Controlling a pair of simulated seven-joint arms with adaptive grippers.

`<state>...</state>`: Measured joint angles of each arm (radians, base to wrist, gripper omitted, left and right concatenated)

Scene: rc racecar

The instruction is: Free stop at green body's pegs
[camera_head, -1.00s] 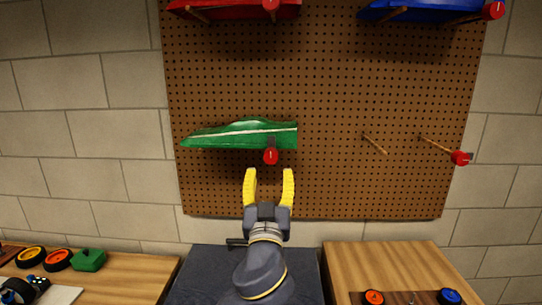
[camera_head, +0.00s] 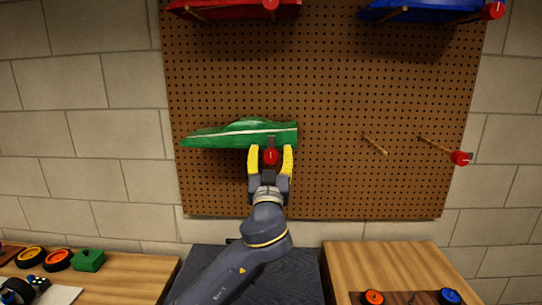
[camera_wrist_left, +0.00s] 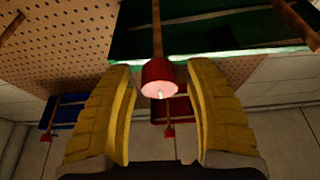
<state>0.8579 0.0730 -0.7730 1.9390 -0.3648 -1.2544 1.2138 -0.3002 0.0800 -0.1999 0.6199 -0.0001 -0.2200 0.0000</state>
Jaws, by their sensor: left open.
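The green body (camera_head: 240,134) hangs on the pegboard, with its underside showing in the left wrist view (camera_wrist_left: 200,36). A red stop (camera_head: 271,157) sits on the end of a wooden peg below the body's right part. In the left wrist view the stop (camera_wrist_left: 159,77) is on the near end of its peg (camera_wrist_left: 157,30). My left gripper (camera_head: 270,150) is open, its yellow fingers on either side of the stop. In the left wrist view (camera_wrist_left: 160,90) gaps show between the fingers and the stop. My right gripper is not in view.
The red body (camera_head: 235,10) and blue body (camera_head: 420,10) hang higher on the pegboard (camera_head: 350,90). Tables with wheels and a green block (camera_head: 88,260) are below.

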